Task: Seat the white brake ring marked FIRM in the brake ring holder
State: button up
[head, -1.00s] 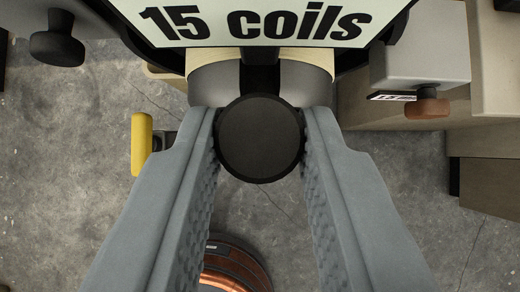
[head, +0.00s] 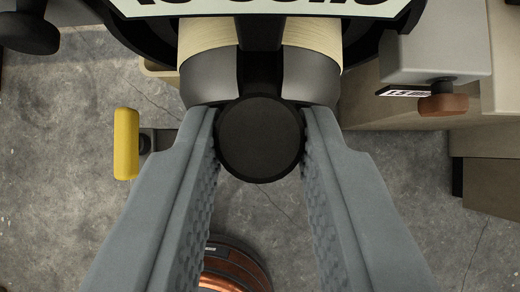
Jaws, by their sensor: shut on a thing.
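My gripper (head: 260,140) is shut on a black round knob (head: 260,138), which sits between the ends of its two grey ribbed fingers. A dark bar lies just above the knob in the picture, and I cannot tell whether the two are joined. I see no white ring marked FIRM in this view. I cannot make out the brake ring holder.
A cream-and-grey drum (head: 208,72) is just beyond the knob, under a cut-off sign (head: 260,8). A yellow handle (head: 126,144) is at left. A grey box (head: 436,48) with a brown knob (head: 443,104) is at right. A copper-coloured round thing (head: 232,265) is below, on concrete floor.

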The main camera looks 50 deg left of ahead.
jog(key=shift+f, duration=1.2)
jog(key=o, duration=1)
jog(key=shift+c, duration=0.2)
jog(key=v, duration=1.7)
jog(key=shift+r, duration=0.3)
